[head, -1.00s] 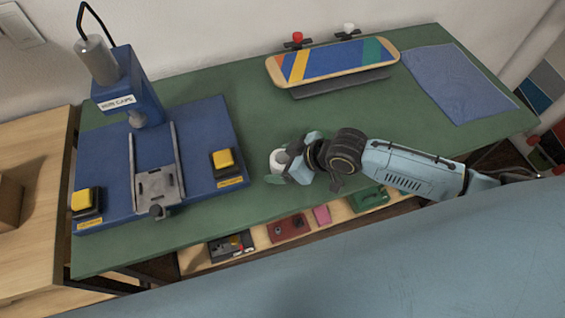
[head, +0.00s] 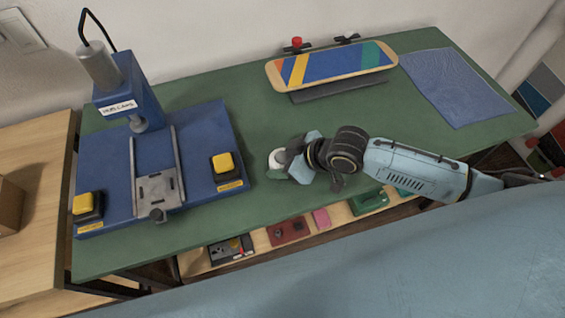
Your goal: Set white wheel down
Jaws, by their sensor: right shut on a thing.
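The white wheel (head: 277,158) is between the fingers of my right gripper (head: 288,159), in the middle of the green bench top (head: 262,205). The gripper is shut on it, and the fingers hide part of the wheel. I cannot tell whether the wheel touches the bench. My left gripper is not in view.
A blue press (head: 128,100) with yellow buttons stands at the left. A striped skateboard deck (head: 330,66) sits at the back, with a red wheel (head: 297,42) behind it. A blue cloth (head: 455,87) lies at the right. A shelf with coloured parts (head: 288,231) is below the front edge.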

